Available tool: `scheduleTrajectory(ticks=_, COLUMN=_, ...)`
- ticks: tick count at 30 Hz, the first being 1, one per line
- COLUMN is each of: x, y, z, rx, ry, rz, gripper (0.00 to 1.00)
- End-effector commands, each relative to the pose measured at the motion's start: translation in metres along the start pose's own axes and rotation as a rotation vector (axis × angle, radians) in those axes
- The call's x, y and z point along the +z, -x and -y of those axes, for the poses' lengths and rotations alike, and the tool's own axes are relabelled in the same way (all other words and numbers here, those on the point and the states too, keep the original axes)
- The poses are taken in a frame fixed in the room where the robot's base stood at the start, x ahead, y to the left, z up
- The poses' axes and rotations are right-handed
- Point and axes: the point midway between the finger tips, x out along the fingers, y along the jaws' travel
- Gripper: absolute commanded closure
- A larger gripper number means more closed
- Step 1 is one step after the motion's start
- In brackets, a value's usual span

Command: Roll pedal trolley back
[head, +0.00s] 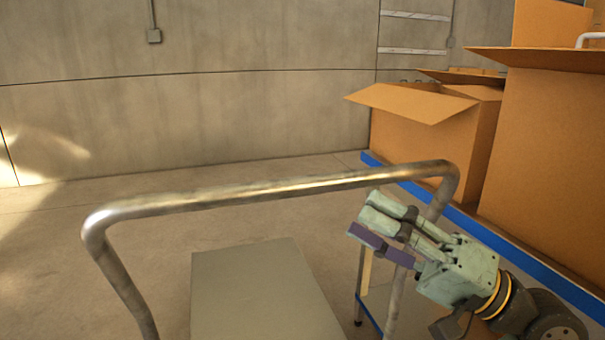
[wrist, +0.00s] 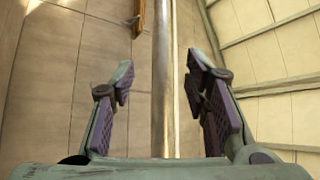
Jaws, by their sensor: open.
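The trolley's bent metal tube handle (head: 270,192) spans the head view, with an upright at each end. A flat grey panel (head: 258,295), perhaps the trolley's deck, shows below it. My gripper (head: 372,222) is at the handle's right end, just below the crossbar and in front of the right upright, which it partly hides. Its fingers are open and empty. In the wrist view, a metal tube (wrist: 163,95), seemingly the handle, runs lengthwise in the gap between the spread fingers of my gripper (wrist: 160,76). I cannot tell its depth relative to the fingertips. No pedal is visible.
A blue-edged table (head: 540,265) stands close on the right, beside my arm. It bears open cardboard boxes (head: 425,130). A concrete wall (head: 200,120) closes the back. The floor (head: 180,225) between handle and wall looks clear, also on the left.

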Motion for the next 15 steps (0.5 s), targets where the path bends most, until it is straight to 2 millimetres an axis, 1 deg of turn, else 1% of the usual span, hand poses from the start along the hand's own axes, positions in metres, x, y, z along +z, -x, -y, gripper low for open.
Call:
scheduleTrajectory(ticks=5, x=0.0, y=-0.023, z=0.002, rx=0.0, ry=0.0, rz=0.005, gripper=0.58)
scheduleTrajectory(ticks=12, x=0.0, y=-0.069, z=0.003, rx=-0.001, ry=0.0, rz=0.004, gripper=0.58)
scheduleTrajectory(ticks=15, x=0.0, y=-0.085, z=0.003, rx=-0.001, ry=0.0, rz=0.003, gripper=0.58)
